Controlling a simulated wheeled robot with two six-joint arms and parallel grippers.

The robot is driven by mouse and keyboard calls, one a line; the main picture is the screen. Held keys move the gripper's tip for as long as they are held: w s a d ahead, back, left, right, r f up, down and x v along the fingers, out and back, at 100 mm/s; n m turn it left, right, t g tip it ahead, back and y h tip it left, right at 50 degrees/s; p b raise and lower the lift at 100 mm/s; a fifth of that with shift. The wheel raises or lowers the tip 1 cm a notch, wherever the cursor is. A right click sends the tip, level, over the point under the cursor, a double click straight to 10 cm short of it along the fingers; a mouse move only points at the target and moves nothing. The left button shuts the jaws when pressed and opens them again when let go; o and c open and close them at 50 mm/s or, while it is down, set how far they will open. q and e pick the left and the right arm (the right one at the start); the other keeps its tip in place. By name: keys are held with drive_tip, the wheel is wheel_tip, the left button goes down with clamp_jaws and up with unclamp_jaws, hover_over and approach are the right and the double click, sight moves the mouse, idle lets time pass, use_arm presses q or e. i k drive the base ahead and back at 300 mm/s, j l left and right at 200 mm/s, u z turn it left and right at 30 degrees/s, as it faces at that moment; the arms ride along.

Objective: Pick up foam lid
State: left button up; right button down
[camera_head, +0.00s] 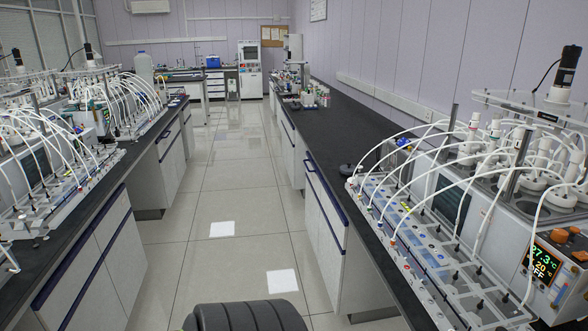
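I cannot make out a foam lid for certain in the head view. The right-hand reactor unit (554,212) has a water bath top with several white-capped bottles. White tubes run from it to a clear rack (430,255) with blue, red and yellow fittings. A small dark round object (350,170) lies on the right bench beside that rack; I cannot tell what it is. Neither of my grippers shows in the view.
A long black-topped bench (335,125) runs along the right wall. Another bench (100,205) on the left carries more tubed reactors (110,100). A tiled aisle (225,190) between them is clear.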

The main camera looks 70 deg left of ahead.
sight(348, 170)
drive_tip(key=u, duration=1.85)
drive_tip(key=i, duration=0.15)
